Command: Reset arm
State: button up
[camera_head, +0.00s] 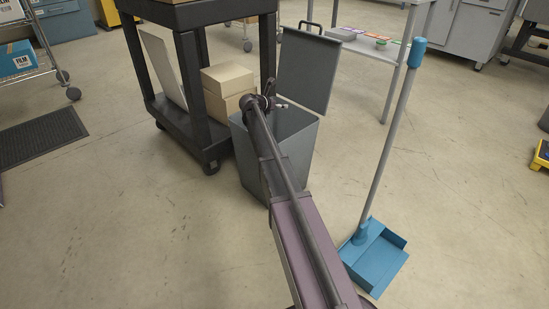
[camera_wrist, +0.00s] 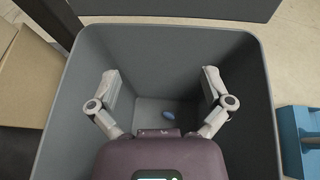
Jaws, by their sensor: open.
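My gripper (camera_wrist: 158,88) is open, with its two fingers spread wide over the mouth of a grey bin (camera_wrist: 68,125). Nothing is between the fingers. A small blue object (camera_wrist: 168,115) lies on the floor of the bin, below and between the fingers. In the head view my arm reaches forward to the bin (camera_head: 302,147), and the gripper end is small and partly hidden there. The bin's lid (camera_head: 308,70) stands open, raised at the far side.
A dark cart (camera_head: 190,50) with boxes (camera_head: 228,80) on its lower shelf stands left of the bin. A blue dustpan (camera_head: 376,258) with a long upright handle stands to the right. A table (camera_head: 372,46) is behind. The floor at front left is clear.

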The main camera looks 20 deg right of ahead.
dwell(0.6)
jog(key=s+a+r+m+g+y+p, duration=0.2)
jog(key=s+a+m+y+p, duration=0.2)
jog(key=s+a+m+p, duration=0.7)
jog(key=s+a+r+m+g+y+p, duration=0.15)
jog(key=s+a+m+y, duration=0.5)
jog(key=s, duration=1.05)
jog(key=s+a+r+m+g+y+p, duration=0.25)
jog(key=s+a+m+p, duration=0.3)
jog(key=s+a, duration=0.7)
notch_tip(320, 180, up, 37)
jog(key=s+d+p, duration=0.1)
jog(key=p, duration=3.5)
jog(key=shift+d+h+p, duration=0.3)
jog(key=shift+d+h, duration=0.1)
jog(key=shift+s, duration=0.1)
jog(key=c, duration=0.6)
